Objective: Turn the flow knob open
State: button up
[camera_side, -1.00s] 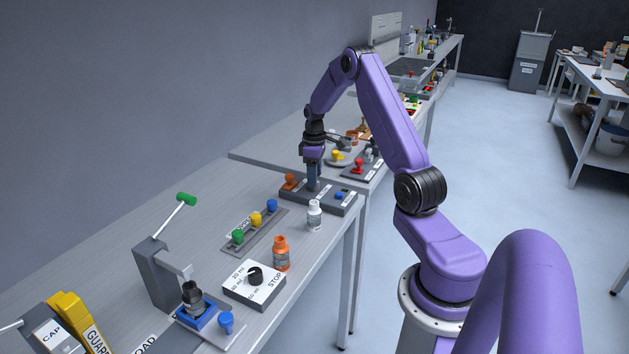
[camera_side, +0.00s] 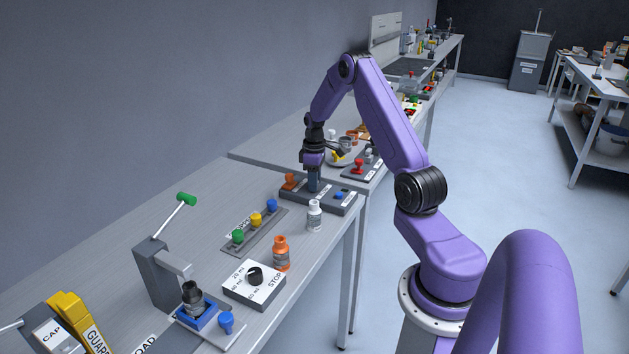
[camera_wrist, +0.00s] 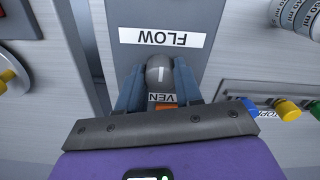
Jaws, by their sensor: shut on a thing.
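The flow knob (camera_wrist: 160,72) is a grey round-topped knob with a white line on its top, in the wrist view. It stands on a dark panel beside a white FLOW label (camera_wrist: 162,37). My gripper (camera_wrist: 157,80) is shut on it, with one finger on each side. In the side view my gripper (camera_side: 313,185) points down onto the dark panel (camera_side: 323,203), and its fingers hide the knob.
An orange knob (camera_side: 289,181) and a blue knob (camera_side: 340,196) flank my gripper on the panel. A white bottle (camera_side: 314,215) stands close in front. An orange bottle (camera_side: 281,253) and a strip of coloured knobs (camera_side: 257,222) are nearer the camera.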

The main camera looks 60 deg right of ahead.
jog(key=shift+m, duration=0.3)
jog(key=m, duration=0.3)
jog(key=shift+m, duration=0.4)
jog(key=m, duration=0.4)
jog(key=shift+m, duration=0.3)
jog(key=m, duration=0.4)
jog(key=shift+a, duration=0.1)
jog(key=m, duration=0.4)
jog(key=shift+m, duration=0.3)
jog(key=o, duration=1)
jog(key=shift+o, duration=0.2)
